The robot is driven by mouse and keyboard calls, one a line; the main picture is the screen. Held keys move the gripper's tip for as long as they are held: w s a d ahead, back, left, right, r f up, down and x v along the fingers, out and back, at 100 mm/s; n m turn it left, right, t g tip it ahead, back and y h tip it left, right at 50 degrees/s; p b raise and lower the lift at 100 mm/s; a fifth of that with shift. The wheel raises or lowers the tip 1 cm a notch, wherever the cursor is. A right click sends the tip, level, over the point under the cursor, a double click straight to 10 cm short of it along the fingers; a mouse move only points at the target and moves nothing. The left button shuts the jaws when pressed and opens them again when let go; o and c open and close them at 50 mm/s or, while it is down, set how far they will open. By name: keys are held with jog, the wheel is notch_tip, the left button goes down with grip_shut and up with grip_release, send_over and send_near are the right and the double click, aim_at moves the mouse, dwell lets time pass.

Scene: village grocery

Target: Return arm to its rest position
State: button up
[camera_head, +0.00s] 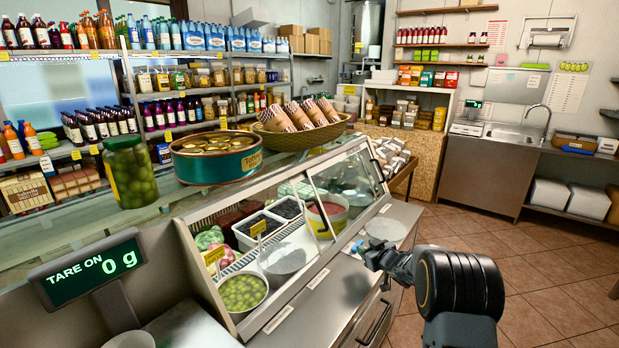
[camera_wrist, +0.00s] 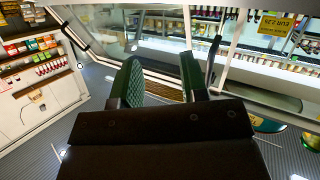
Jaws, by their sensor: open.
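My gripper (camera_head: 363,250) is at the end of my dark arm, over the steel front ledge of the deli counter (camera_head: 318,300) in the head view. Its jaws point left, toward the glass case. In the wrist view my gripper (camera_wrist: 162,78) shows two green-padded fingers spread apart with nothing between them. A round pale plate or dish (camera_head: 385,229) lies on the counter just behind the gripper. I cannot tell whether the gripper touches the ledge.
Tiled floor (camera_head: 540,275) at right is open.

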jog(key=s+d+m+g+h, duration=0.2)
jog(key=s+g+h, duration=0.15)
jog(key=s, duration=0.35)
jog(key=s+d+m+g+h, duration=0.3)
jog(key=s+h, duration=0.1)
jog(key=s, duration=0.4)
jog(key=s+a+r+g+y, duration=0.1)
jog(key=s+a+r, duration=0.2)
jog(key=s, duration=0.5)
jog(key=s+a+r+g+y+p, duration=0.1)
jog(key=s+a+r, duration=0.2)
jog(key=s, duration=0.5)
jog(key=s+a+r+g+y+p, duration=0.1)
jog(key=s+a+r, duration=0.2)
jog(key=s+a, duration=0.2)
jog(key=s, duration=0.3)
jog(key=shift+r+m+g, duration=0.25)
jog(key=shift+m+g, duration=0.1)
jog(key=shift+m, duration=0.05)
